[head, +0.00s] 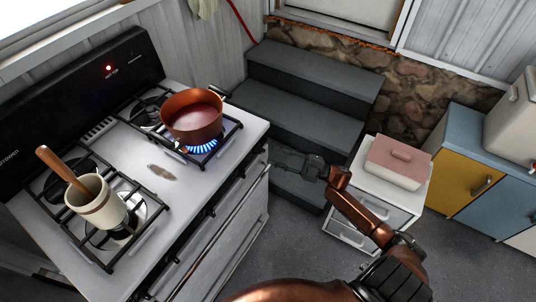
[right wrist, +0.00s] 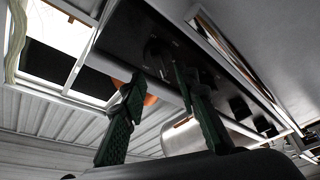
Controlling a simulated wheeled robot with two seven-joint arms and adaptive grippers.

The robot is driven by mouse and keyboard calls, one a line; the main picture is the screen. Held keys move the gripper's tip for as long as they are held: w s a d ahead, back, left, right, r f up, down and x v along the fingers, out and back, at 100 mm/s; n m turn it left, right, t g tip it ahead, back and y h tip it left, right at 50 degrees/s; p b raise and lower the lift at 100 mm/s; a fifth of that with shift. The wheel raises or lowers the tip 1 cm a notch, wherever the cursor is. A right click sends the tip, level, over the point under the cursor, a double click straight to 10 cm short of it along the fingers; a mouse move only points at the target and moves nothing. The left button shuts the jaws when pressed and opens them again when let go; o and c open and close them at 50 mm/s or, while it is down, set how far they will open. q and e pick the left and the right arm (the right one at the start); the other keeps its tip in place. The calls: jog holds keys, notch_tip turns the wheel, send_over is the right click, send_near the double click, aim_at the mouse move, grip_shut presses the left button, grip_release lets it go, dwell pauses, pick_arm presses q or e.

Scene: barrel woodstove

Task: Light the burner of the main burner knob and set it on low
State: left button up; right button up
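The white stove (head: 160,205) stands at left in the head view. A copper pot (head: 192,112) sits on its right front burner. Blue flames (head: 201,148) burn under the pot's front edge. My right gripper (head: 282,158) is off the stove's right front corner, apart from it. In the right wrist view its green fingers (right wrist: 162,98) are spread with nothing between them. Dark knob-like shapes (right wrist: 158,54) show on a black panel beyond; I cannot tell which is the main burner knob or how it is turned. The left gripper is not in view.
A cream crock (head: 97,203) with a wooden-handled tool stands on the left front burner. Dark steps (head: 290,105) rise behind my right gripper. A white drawer unit (head: 374,205) with a pink-lidded box (head: 398,160) stands to the right. Grey floor lies open in front.

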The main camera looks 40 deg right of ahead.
jog(key=v, duration=0.8)
jog(key=shift+o, duration=0.5)
dwell(2.4)
jog(key=o, duration=0.3)
jog(key=shift+o, duration=0.9)
jog(key=shift+r, duration=0.25)
notch_tip(320, 180, up, 6)
jog(key=w+m+t+h+p, duration=0.25)
jog(key=m+p, duration=0.35)
jog(key=m, duration=0.3)
jog(key=m+g+h+p, duration=0.2)
jog(key=m+h+p, duration=0.25)
jog(key=m, duration=0.85)
send_near(263, 151)
jog(key=w+f, duration=0.1)
jog(key=w, duration=0.1)
jog(key=shift+t, duration=0.25)
jog(key=x, duration=0.7)
jog(key=shift+w+a, duration=0.2)
jog(key=shift+a, duration=0.15)
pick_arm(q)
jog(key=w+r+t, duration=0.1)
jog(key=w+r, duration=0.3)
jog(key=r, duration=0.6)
